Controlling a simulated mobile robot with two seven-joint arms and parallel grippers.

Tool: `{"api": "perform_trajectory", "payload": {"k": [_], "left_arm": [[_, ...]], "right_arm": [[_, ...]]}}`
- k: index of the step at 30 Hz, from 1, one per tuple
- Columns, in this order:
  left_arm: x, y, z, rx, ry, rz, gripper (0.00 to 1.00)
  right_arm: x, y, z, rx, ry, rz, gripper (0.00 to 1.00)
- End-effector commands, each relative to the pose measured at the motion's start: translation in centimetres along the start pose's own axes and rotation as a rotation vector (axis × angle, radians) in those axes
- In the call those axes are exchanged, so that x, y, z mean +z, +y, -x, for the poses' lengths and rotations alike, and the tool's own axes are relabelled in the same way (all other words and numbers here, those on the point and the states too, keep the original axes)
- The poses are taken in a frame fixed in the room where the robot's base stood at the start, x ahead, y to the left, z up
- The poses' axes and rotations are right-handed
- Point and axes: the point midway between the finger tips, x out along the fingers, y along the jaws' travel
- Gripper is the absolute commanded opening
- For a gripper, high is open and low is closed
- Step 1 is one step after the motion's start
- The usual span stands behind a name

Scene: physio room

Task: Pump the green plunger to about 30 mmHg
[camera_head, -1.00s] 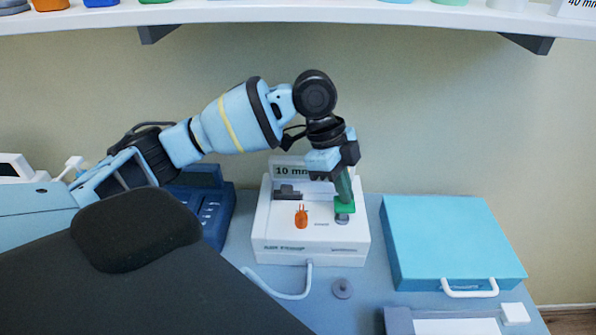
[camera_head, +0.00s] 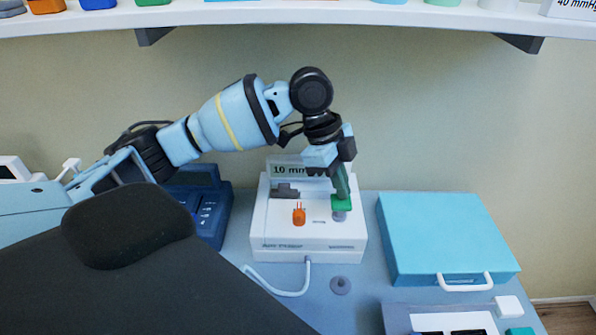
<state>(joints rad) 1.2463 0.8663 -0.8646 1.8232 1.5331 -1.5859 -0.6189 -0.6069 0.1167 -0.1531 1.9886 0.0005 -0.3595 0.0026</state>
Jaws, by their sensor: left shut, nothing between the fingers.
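The white pump box (camera_head: 308,242) stands on the blue-grey table against the wall. A sign on it reads "10 mm" (camera_head: 284,170), its right part hidden behind my left gripper. The green plunger (camera_head: 341,202) is at the right of the box top, seated low in a grey collar. My left gripper (camera_head: 341,194) points down with its fingers shut and empty, its tips at or just over the plunger; I cannot tell if they touch. An orange part (camera_head: 299,215) is on the box top to the left. My right gripper does not show.
A light-blue case (camera_head: 445,235) with a white handle lies right of the pump. A dark blue device (camera_head: 205,210) is behind my left arm. A pale hose (camera_head: 285,292) runs from the box front near a grey knob (camera_head: 340,285). A shelf (camera_head: 330,14) hangs above.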

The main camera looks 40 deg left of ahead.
Motion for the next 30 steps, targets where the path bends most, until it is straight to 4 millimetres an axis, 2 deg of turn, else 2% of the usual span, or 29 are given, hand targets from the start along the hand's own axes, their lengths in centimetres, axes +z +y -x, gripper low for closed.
{"api": "perform_trajectory", "payload": {"k": [27, 30], "left_arm": [[1.7, 0.1, -3.9, 0.004, -0.002, 0.002, 0.0], [1.6, 0.1, -3.8, 0.003, -0.002, 0.001, 0.0]], "right_arm": [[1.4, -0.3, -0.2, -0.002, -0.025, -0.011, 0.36], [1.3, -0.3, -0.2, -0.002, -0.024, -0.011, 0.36]]}}
